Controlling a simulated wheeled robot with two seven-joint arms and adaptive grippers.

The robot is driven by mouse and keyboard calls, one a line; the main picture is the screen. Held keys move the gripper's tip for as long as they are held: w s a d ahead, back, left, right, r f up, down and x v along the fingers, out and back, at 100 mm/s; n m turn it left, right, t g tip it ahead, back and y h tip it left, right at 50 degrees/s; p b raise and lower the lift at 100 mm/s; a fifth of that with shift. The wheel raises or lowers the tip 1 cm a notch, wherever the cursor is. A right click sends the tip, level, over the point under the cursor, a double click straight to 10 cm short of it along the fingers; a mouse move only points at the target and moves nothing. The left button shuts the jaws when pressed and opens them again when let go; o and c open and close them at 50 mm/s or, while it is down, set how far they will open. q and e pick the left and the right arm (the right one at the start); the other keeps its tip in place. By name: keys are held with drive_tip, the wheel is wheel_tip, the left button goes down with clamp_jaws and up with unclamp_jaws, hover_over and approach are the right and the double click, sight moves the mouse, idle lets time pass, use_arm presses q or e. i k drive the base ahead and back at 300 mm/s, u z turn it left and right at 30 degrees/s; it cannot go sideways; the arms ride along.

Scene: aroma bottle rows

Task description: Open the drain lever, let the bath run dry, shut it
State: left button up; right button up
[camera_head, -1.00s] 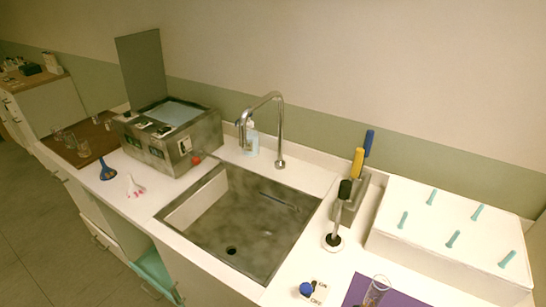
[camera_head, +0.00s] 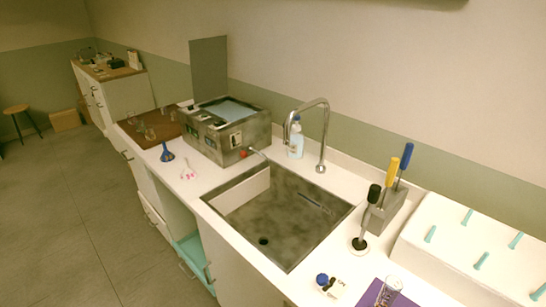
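The bath (camera_head: 226,134) is a grey metal box on the white counter, left of the sink. Its lid (camera_head: 209,68) stands upright at the back, and pale blue liquid (camera_head: 229,110) shows in its open top. The drain lever's red knob (camera_head: 244,153) sticks out low at the bath's right side, near the sink's left corner. The lever's exact position is too small to tell. The sink (camera_head: 285,222) is empty, with a dark drain hole in its floor. Neither of my grippers is in view.
A curved tap (camera_head: 325,130) and a soap bottle (camera_head: 296,141) stand behind the sink. A blue funnel (camera_head: 167,153) and glassware stand left. The floor (camera_head: 80,215) at left is clear.

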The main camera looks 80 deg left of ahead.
sight(243, 155)
drive_tip(key=z, duration=0.05)
drive_tip(key=k, duration=1.05)
drive_tip(key=u, duration=1.45)
